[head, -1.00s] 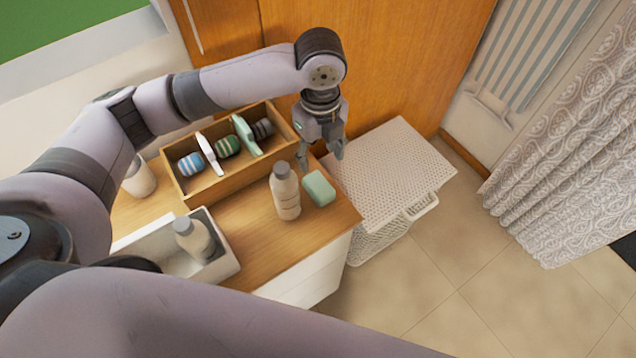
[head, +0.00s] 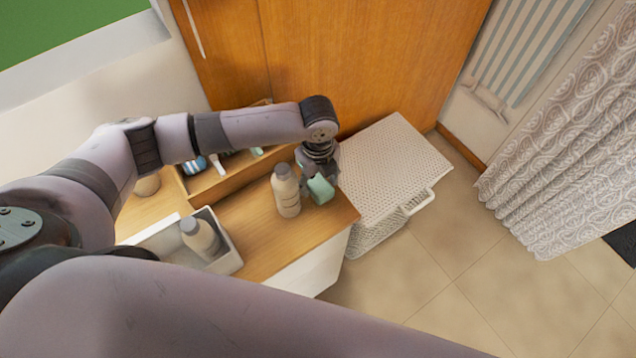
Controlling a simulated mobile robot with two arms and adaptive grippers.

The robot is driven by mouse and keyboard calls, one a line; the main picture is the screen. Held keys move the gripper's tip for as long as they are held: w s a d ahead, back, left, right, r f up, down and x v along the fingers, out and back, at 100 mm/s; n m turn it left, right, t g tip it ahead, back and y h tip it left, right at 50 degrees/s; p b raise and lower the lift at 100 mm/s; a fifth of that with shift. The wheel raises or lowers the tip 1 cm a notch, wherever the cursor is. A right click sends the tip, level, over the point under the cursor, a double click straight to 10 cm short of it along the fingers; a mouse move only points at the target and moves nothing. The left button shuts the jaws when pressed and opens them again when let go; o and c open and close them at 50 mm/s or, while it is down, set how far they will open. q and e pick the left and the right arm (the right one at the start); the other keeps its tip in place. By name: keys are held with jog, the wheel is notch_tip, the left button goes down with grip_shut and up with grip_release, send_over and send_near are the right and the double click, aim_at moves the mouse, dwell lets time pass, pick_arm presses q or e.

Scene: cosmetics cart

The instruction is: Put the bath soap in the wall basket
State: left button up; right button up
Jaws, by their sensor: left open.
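The bath soap, a pale green block (head: 320,191), lies near the right end of the wooden cart top (head: 262,235), just right of a bottle. My left gripper (head: 318,178) is open and low at the soap, with its fingers beside or around it. The wrist and fingers hide part of the soap, and I cannot tell whether they touch it. I cannot make out a basket mounted on a wall. My right gripper is not in view.
A bottle with a grey cap (head: 286,192) stands close left of my left gripper. A white tray (head: 222,265) holds another bottle (head: 199,238). A wooden box (head: 232,178) is partly hidden behind my left arm. A white lidded hamper (head: 392,165) stands right of the cart.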

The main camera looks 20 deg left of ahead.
pick_arm(q)
jog(key=shift+c, duration=0.3)
jog(key=c, duration=0.9)
jog(key=shift+r, duration=0.1)
